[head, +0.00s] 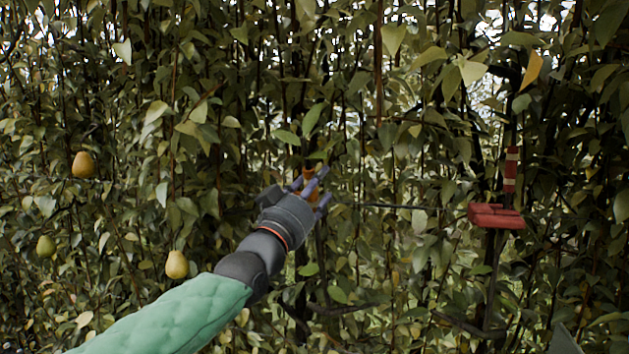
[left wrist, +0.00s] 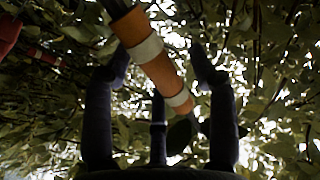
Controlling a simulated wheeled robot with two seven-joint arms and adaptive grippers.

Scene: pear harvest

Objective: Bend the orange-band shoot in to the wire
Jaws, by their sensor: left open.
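The orange-band shoot shows its orange band (head: 309,181) at the middle of the head view, partly hidden by my gripper. In the left wrist view the band (left wrist: 156,62), with pale rings, runs slanting between the spread fingers. My left gripper (head: 317,188) is open around or just behind the band; I see no finger closed on it. The gripper also shows in the left wrist view (left wrist: 160,75). The wire (head: 390,206) runs thin and dark from near the gripper to the right.
A red clip-like block (head: 495,216) sits at the right, below a red band with pale rings (head: 511,170) on another shoot. Pears (head: 83,165) hang at the left, one lower down (head: 177,265). Dense leaves and thin stems surround the gripper.

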